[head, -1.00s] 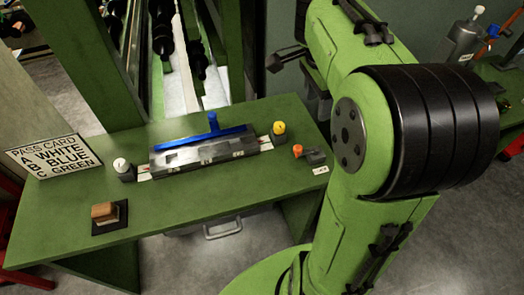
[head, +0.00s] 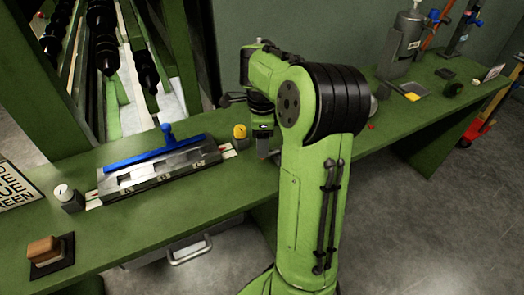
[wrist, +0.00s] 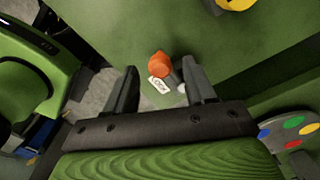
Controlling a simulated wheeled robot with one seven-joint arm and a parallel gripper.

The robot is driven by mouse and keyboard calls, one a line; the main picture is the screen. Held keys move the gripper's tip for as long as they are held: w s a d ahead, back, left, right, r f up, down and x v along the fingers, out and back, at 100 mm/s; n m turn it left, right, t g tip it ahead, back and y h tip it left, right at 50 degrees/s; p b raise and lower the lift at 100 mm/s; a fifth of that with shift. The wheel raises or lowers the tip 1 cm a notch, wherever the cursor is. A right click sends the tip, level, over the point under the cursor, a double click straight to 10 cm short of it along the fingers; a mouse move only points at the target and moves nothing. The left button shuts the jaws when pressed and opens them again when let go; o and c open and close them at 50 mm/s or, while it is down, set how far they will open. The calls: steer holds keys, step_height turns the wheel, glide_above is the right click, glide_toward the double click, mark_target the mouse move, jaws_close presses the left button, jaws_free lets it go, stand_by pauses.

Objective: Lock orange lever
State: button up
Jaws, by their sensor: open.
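The orange lever (wrist: 159,63) shows in the wrist view as an orange knob on a small dark mount at the green bench. A small white tag (wrist: 159,85) with dark lettering lies beside it. My gripper (wrist: 160,72) is open and empty. In the picture, the lever lies between its two fingertips; I see no contact, and the gap in depth is hard to judge. In the head view my gripper (head: 263,150) points down over the bench, right of the yellow knob (head: 240,131). The lever is hidden behind my arm there.
A metal fixture (head: 150,177) with a blue-handled bar (head: 155,155) stands left of my gripper. A white knob (head: 62,191), a brown block (head: 43,250) and a lettered card (head: 14,187) are farther left. A disc with coloured dots (wrist: 290,132) shows at the wrist view's right.

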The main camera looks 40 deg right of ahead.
steer(key=shift+f, duration=0.75)
steer(key=shift+c, duration=0.5)
jaws_close()
